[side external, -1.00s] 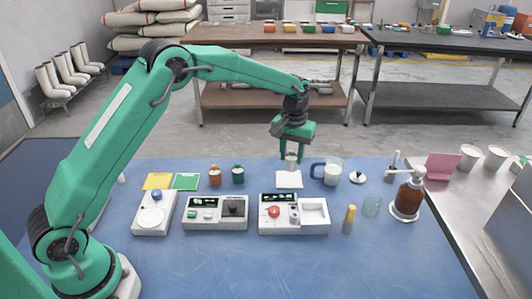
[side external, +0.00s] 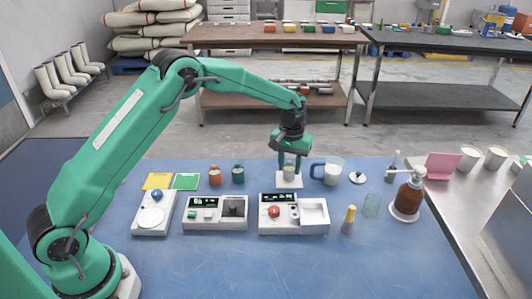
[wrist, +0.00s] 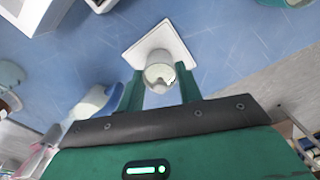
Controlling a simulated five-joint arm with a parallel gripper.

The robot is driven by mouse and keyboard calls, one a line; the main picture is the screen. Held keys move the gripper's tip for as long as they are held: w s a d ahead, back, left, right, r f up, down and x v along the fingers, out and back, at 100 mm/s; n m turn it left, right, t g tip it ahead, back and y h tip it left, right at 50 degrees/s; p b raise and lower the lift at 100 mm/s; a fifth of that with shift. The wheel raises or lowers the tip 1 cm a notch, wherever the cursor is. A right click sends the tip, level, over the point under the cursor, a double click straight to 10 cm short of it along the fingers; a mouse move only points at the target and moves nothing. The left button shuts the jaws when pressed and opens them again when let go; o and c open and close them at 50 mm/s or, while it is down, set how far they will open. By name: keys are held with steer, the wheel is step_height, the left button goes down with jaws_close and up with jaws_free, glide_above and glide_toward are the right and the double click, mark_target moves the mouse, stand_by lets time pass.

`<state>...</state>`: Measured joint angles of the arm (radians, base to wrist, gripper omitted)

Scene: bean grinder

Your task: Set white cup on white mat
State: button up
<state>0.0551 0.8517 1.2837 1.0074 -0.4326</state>
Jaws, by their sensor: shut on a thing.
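The white cup (side external: 289,173) is between the fingers of my gripper (side external: 289,178) in the side view. It looks upright. My gripper is shut on it, and the green fingers (wrist: 160,92) flank the cup (wrist: 160,72) in the wrist view. The white mat (side external: 289,185) lies flat on the blue table, directly under the cup. In the wrist view the white mat (wrist: 140,47) shows around the cup's far side. The cup is very low over the mat or touching it; I cannot tell which.
A blue-handled jug (side external: 331,172) stands close on the right. White-topped machines (side external: 293,215) stand in front. The blue table's front is clear.

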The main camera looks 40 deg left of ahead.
steer(key=shift+f, duration=0.15)
steer(key=o, duration=1.1)
step_height(320, 180, up, 12)
steer(key=shift+r, duration=0.2)
stand_by(0.5)
